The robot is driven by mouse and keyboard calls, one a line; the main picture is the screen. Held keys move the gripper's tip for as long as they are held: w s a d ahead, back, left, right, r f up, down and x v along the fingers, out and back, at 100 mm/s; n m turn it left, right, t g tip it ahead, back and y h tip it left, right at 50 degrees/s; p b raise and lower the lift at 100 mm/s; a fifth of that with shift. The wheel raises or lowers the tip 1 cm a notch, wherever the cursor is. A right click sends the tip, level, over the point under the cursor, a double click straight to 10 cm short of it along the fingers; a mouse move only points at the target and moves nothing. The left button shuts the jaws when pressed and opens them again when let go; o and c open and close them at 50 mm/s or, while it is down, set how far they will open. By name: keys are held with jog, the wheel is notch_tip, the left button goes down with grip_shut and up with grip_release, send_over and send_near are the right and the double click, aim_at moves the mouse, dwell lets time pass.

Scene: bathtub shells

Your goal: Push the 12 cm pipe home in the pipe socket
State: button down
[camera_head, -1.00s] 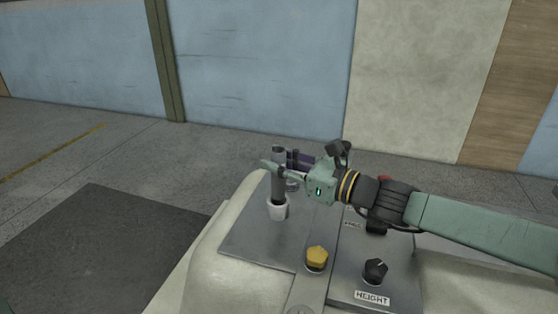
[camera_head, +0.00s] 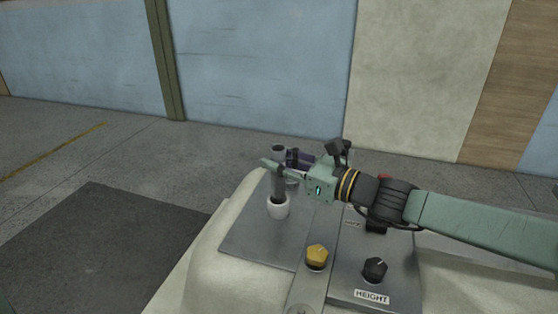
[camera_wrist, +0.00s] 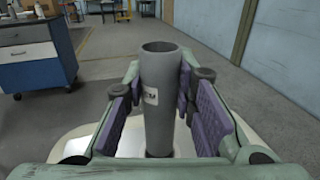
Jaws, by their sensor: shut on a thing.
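The grey pipe (camera_head: 278,180) stands upright over the white pipe socket (camera_head: 278,208) on the metal panel. Its lower end is at the socket's mouth, and the socket wall hides how deep it sits. My gripper (camera_head: 275,168) reaches in from the right and is shut on the pipe at mid-height. In the wrist view the pipe (camera_wrist: 161,95) stands between the purple finger pads, its open top above them and a small white label on its side. The socket is not clearly visible in that view.
In the wrist view a blue cabinet (camera_wrist: 38,75) stands well beyond at left.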

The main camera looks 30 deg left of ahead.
aim_at(280, 179)
jog(key=shift+f+b, duration=1.55)
jog(key=shift+f, duration=0.7)
jog(key=shift+f, duration=0.2)
jog(key=c, duration=1.2)
grip_release()
jog(key=shift+r, duration=0.1)
jog(key=shift+c, duration=0.2)
jog(key=shift+d, duration=0.1)
jog(key=d, duration=1.2)
jog(key=shift+a, duration=0.1)
jog(key=shift+r, duration=0.15)
